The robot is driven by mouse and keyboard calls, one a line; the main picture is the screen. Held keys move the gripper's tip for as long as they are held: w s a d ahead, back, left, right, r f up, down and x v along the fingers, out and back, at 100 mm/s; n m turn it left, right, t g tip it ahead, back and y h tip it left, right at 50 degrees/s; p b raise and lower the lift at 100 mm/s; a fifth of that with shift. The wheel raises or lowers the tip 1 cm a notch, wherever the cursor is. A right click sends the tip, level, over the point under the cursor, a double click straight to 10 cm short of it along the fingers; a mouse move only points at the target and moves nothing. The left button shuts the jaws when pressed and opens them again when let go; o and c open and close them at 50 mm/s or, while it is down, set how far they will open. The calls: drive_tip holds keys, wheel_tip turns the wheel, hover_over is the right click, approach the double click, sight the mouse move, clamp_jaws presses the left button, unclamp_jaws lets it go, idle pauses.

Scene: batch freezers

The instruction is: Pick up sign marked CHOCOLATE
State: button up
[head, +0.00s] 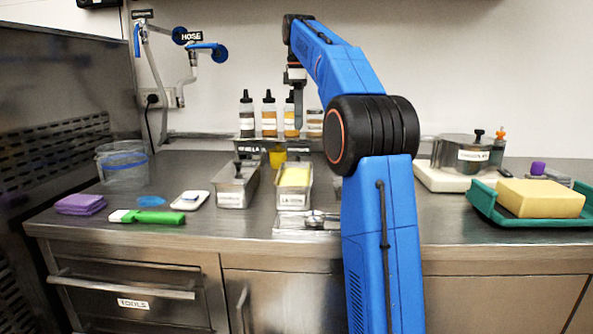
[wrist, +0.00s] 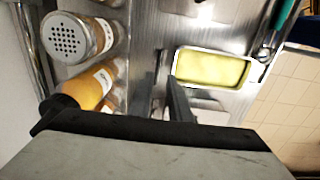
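I cannot make out a sign that clearly reads CHOCOLATE. A pot (head: 470,143) at the right has a white label with blurred lettering. My gripper (head: 298,122) points down in front of the back wall, beside the sauce bottles. It also shows in the wrist view (wrist: 172,85) as a dark finger near a pan of yellow ice cream (wrist: 213,68). Whether its fingers are apart is not clear, and I see nothing held.
Sauce bottles (head: 269,115) and a shaker (wrist: 78,40) stand close to my gripper. Two metal pans (head: 231,196) (head: 293,197) are on the steel counter. A green tray (head: 480,205) with a yellow block is at the right.

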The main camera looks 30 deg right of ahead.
wheel_tip(320, 180, down, 15)
drive_tip(key=shift+w, duration=0.15)
clamp_jaws()
idle(0.5)
idle(1.4)
